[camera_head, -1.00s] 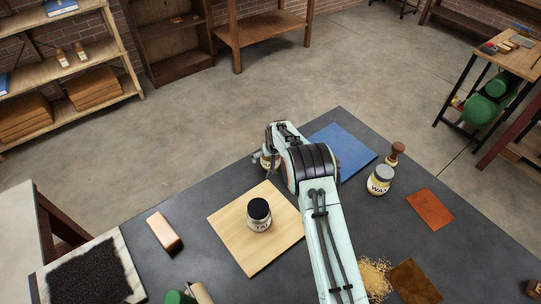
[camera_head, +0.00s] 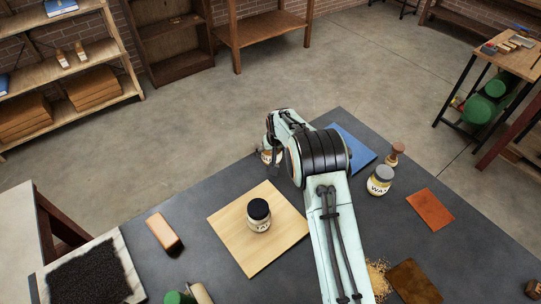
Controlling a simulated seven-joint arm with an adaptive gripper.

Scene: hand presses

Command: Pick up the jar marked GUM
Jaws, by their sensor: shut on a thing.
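My gripper (camera_head: 271,148) is near the far edge of the dark table, beyond the wooden board, partly hidden by my own arm. It is shut on a small jar (camera_head: 266,157), which shows only in part. I cannot read its label clearly. Another jar (camera_head: 258,216) with a black lid and a pale label stands upright on the board; its lettering is too small to be sure of. A jar marked WAX (camera_head: 379,183), with a grey lid, stands upright to the right of my arm.
The wooden board (camera_head: 232,232) lies mid-table. A blue mat (camera_head: 352,147), a wooden stamp (camera_head: 395,154) and an orange-brown sheet (camera_head: 430,210) are to the right. A wood-topped block (camera_head: 163,231) and a tray of black grains (camera_head: 125,262) are to the left.

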